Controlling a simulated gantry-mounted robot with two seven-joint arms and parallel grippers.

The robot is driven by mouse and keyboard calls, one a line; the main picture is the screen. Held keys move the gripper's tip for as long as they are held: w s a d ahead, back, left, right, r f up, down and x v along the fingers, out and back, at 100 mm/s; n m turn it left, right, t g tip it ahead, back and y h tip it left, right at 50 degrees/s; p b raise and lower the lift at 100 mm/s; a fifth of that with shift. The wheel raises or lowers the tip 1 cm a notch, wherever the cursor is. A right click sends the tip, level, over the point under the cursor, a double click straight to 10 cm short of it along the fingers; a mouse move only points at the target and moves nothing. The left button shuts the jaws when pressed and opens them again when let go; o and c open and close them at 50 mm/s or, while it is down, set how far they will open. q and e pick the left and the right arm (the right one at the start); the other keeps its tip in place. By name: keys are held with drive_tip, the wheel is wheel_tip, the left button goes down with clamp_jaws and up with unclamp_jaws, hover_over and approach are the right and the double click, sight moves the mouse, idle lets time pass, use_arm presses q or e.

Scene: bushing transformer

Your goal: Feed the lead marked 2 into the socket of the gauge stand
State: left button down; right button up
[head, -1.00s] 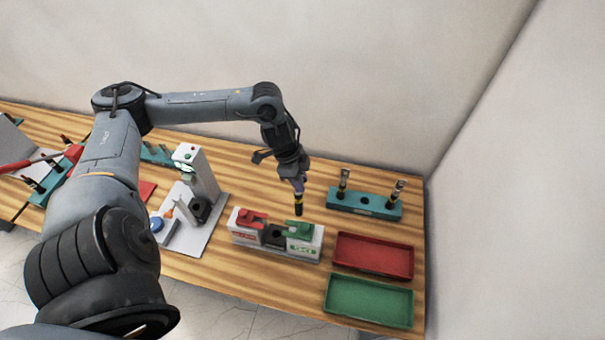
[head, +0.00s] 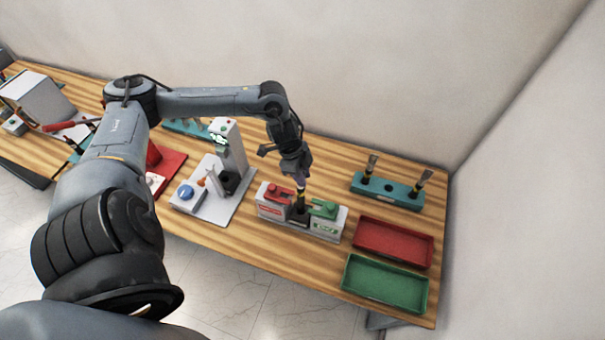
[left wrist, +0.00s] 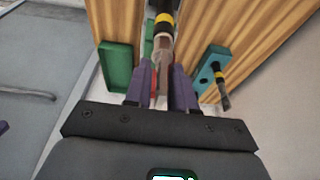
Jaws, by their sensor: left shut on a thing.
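My left gripper (head: 299,168) is shut on a lead (head: 300,192), a black stick with a yellow band, pointing down. Its lower end is at the dark middle of a white block (head: 328,228) with a red and a green clamp-like part on top. I cannot tell whether the tip is inside or just above it. In the left wrist view the lead (left wrist: 164,22) runs out between the purple fingers (left wrist: 161,88). No number is readable on it. A white upright stand (head: 226,135) with a small lit display and a dark socket block stands left on a grey plate. My right gripper is not in view.
A teal rack (head: 387,190) with two leads and an empty middle hole stands behind right. A red tray (head: 393,242) and a green tray (head: 385,284) lie at the right. A blue knob (head: 186,192) sits on the grey plate. A wall closes the right side.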

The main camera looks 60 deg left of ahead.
sight(302, 191)
use_arm(q)
drive_tip(key=shift+r, duration=0.1)
idle(0.3)
drive_tip(key=shift+p, duration=0.4)
drive_tip(key=shift+f+b, duration=1.15)
drive_tip(key=shift+f, duration=1.05)
drive_tip(key=shift+f+b, duration=1.25)
drive_tip(key=shift+f, duration=1.15)
drive_tip(key=c, duration=0.9)
unclamp_jaws()
drive_tip(key=shift+o, duration=0.2)
